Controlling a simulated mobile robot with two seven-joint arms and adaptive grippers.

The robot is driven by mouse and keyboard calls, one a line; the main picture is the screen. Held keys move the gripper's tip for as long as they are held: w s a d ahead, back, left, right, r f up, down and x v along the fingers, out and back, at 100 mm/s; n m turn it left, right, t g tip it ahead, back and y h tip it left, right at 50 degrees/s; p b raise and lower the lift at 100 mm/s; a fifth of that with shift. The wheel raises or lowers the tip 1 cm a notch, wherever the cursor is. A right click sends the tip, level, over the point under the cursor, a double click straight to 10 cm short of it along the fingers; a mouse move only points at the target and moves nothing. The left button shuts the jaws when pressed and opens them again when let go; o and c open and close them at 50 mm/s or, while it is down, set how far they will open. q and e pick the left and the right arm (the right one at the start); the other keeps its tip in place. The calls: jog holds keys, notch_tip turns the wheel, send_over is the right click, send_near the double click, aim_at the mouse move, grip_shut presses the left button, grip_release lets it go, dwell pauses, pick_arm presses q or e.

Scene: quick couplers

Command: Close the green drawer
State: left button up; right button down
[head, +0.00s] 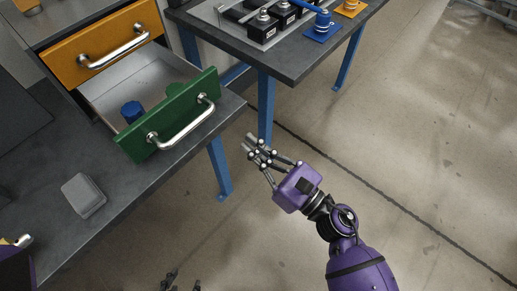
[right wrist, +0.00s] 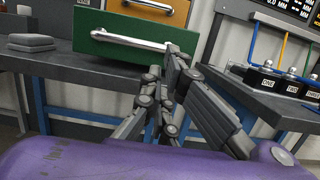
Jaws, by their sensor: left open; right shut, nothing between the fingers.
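The green drawer (head: 170,118) is pulled out from its cabinet. Its grey interior (head: 118,88) shows, with a blue round object (head: 131,111) and a green one (head: 175,89) inside. A silver bar handle (head: 184,124) is on its front, also seen in the right wrist view (right wrist: 128,40). My right gripper (head: 249,142) is shut and empty, to the right of the drawer front and apart from it in the head view. In the right wrist view its fingers (right wrist: 172,60) point toward the drawer. Dark fingertips of my left gripper (head: 183,283) show at the bottom edge, apart and empty.
An orange drawer (head: 97,45) sits above the green one. A grey box (head: 83,195) lies on the dark worktop. A second table (head: 285,68) with black blocks and blue and orange fittings stands at the upper right. Open floor (head: 420,120) lies right.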

jog(key=p+x, duration=0.2)
jog(key=x, duration=0.7)
jog(key=shift+w+a, duration=0.2)
jog(key=shift+w, duration=0.05)
